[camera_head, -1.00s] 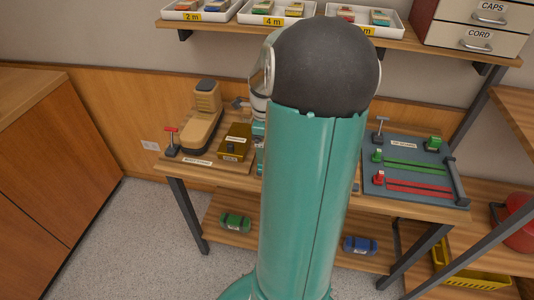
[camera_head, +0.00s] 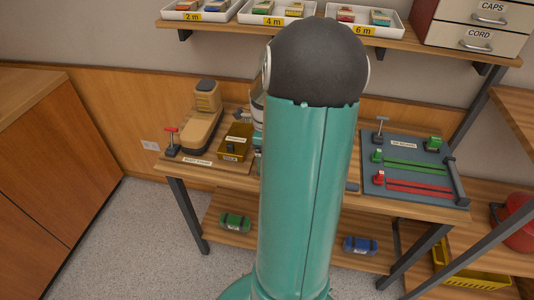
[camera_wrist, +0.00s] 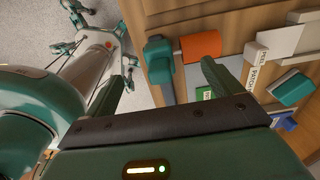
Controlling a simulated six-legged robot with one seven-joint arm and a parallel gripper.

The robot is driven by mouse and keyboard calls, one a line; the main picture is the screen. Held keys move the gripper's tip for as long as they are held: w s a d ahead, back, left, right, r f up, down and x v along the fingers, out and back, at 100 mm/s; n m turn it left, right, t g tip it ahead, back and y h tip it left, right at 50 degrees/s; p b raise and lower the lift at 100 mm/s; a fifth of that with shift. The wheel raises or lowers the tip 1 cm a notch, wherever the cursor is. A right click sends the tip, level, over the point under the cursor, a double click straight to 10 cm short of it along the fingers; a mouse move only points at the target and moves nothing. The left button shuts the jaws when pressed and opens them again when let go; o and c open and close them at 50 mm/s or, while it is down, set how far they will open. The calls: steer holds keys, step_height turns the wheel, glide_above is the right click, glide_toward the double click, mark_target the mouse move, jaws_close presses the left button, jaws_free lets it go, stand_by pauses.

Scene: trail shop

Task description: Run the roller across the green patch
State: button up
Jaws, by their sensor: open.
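In the wrist view a roller with an orange cylinder (camera_wrist: 200,46) and a teal handle (camera_wrist: 160,62) lies on the wooden bench. My gripper (camera_wrist: 168,64) is open, with one finger on each side of the handle's line; whether it touches the handle I cannot tell. A small green piece with a white label (camera_wrist: 203,94), possibly the green patch, shows just beside the right finger, partly hidden by it. In the head view my arm hides the gripper, the roller and the middle of the bench.
In the wrist view a pale block (camera_wrist: 275,38) and a green-topped tool (camera_wrist: 291,89) stand right of the roller.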

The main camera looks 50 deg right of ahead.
steer(key=shift+f, duration=1.2)
steer(key=c, duration=1.8)
steer(key=shift+s+d, duration=0.35)
steer(key=shift+s, duration=0.4)
steer(key=shift+s+d, duration=0.35)
steer(key=shift+s, duration=0.45)
steer(key=shift+s+d, duration=0.35)
steer(key=shift+s, duration=0.55)
steer(key=shift+s+d, duration=0.35)
steer(key=shift+s, duration=0.35)
steer(key=shift+s+d, duration=0.3)
steer(key=shift+s, duration=0.45)
steer(key=shift+s+d, duration=0.35)
steer(key=shift+s, duration=0.35)
steer(key=shift+s+d, duration=0.35)
steer(key=shift+s, duration=0.4)
steer(key=shift+s+d, duration=0.3)
steer(key=shift+s, duration=0.5)
steer(key=shift+s+d, duration=0.35)
steer(key=shift+s, duration=0.4)
